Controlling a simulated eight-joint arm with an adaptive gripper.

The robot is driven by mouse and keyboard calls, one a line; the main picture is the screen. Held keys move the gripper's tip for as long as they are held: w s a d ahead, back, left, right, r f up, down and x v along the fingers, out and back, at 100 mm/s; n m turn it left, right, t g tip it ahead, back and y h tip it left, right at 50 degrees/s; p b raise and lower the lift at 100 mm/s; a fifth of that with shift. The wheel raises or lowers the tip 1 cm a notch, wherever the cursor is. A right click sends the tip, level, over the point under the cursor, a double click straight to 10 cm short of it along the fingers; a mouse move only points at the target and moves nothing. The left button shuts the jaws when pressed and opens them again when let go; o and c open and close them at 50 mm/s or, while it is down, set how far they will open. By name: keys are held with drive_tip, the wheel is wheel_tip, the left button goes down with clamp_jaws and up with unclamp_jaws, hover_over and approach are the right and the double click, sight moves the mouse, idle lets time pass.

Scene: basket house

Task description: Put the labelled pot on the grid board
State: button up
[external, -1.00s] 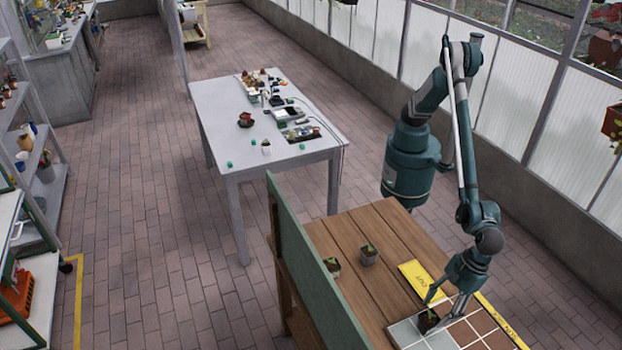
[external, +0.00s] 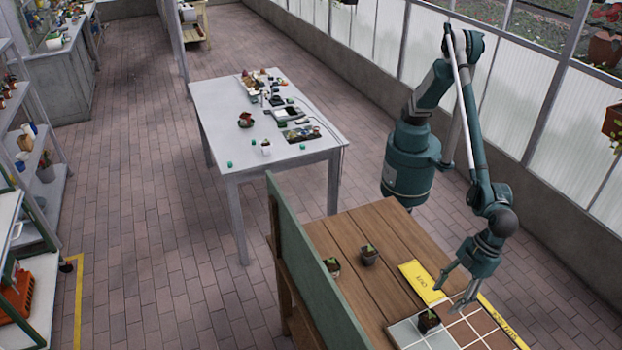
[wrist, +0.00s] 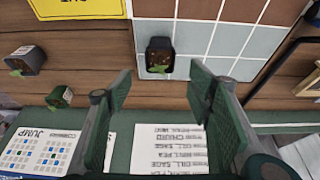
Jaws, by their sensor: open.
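A small dark pot with a green seedling (external: 429,320) stands on the grid board (external: 470,331), on its grey-tile side. It also shows upright on the pale tiles in the wrist view (wrist: 159,56). Two similar pots stand on the wooden table: one nearer the middle (external: 369,255) and one by the green panel (external: 333,266). I cannot read a label on any pot. My gripper (external: 449,296) is open and empty, above and a little right of the pot on the board, apart from it.
A yellow sign (external: 423,280) lies on the table beside the board. A green upright panel (external: 305,260) edges the table's left side; printed sheets (wrist: 170,148) show beyond the table edge in the wrist view. Brown tiles (external: 478,323) on the board are clear.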

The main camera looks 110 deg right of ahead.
idle(0.7)
drive_tip(key=w+d+r, duration=0.5)
drive_tip(key=d, duration=0.6)
drive_tip(key=w+d+r, duration=0.5)
drive_tip(key=d+r, duration=0.1)
drive_tip(key=d, duration=0.5)
drive_tip(key=w+d+r, duration=0.4)
drive_tip(key=d+r, duration=0.1)
drive_tip(key=d, duration=0.6)
drive_tip(key=s+d+r, duration=0.1)
drive_tip(key=d+r, duration=0.2)
drive_tip(key=d, duration=0.9)
drive_tip(key=s+d+r, duration=0.1)
drive_tip(key=d+r, duration=0.2)
drive_tip(key=d, duration=0.9)
drive_tip(key=s+d+f+t, duration=0.1)
drive_tip(key=s+d, duration=0.5)
drive_tip(key=d, duration=0.3)
drive_tip(key=s+d+f+t, duration=0.1)
drive_tip(key=s+d+f, duration=0.1)
drive_tip(key=s+d, duration=0.3)
drive_tip(key=s+d+f, duration=0.1)
drive_tip(key=s+d, duration=0.5)
drive_tip(key=d, duration=0.8)
drive_tip(key=shift+s+f+t, duration=0.25)
drive_tip(key=shift+s+t, duration=0.1)
drive_tip(key=shift+t, duration=0.05)
drive_tip(key=shift+f, duration=0.1)
